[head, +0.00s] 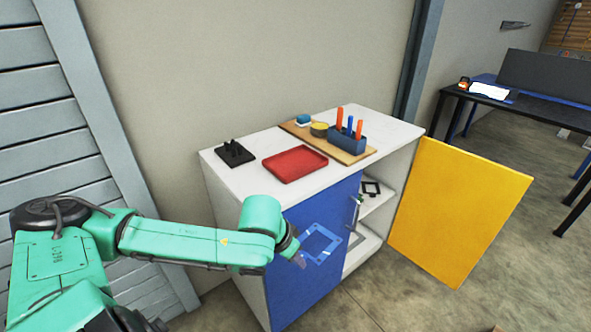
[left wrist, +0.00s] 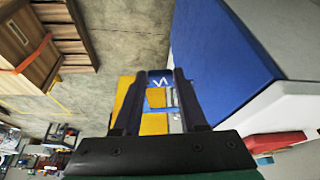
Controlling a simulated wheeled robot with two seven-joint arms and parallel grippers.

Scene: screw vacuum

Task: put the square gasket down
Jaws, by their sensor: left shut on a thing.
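The square gasket (head: 332,252) is a blue square frame with an open middle. In the head view it is in front of the blue cabinet door, tilted. My left gripper (head: 300,260) is shut on one side of it. In the left wrist view the gasket (left wrist: 160,78) shows between the fingers of my left gripper (left wrist: 158,98), with a white mark on its blue face. The fingers hide part of its edges. My right gripper is in neither view.
The white cabinet top (head: 235,175) bears a red tray (head: 295,164), a black stand (head: 234,153) and a wooden board (head: 350,157) with a tool holder (head: 346,138). The yellow door (head: 458,212) stands open. A dark square frame (head: 371,188) lies on an inner shelf.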

